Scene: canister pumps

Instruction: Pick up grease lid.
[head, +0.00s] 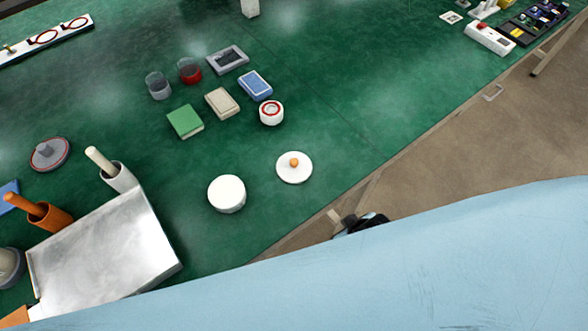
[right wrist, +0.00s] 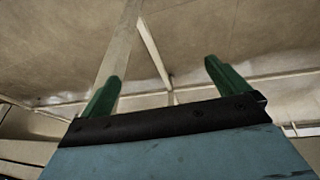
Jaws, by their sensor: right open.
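Two round lids with knobs lie on the green table; I cannot tell for sure which is the grease lid. One is a white disc with an orange knob (head: 303,175), right of centre near the table's front edge. The other is a grey disc with a red rim and grey knob (head: 49,153) at the left. A white round canister (head: 227,195) stands just left of the white lid. My right gripper (right wrist: 160,72) is open and empty, its two green fingers apart in the right wrist view, with only floor and table frame beyond. My left gripper is not in view.
A metal tray (head: 110,250) fills the lower left beside a white cup with a rod (head: 120,179) and an orange holder (head: 50,218). Several small boxes, including a green one (head: 185,121), and a white-and-red roll (head: 271,113) lie behind.

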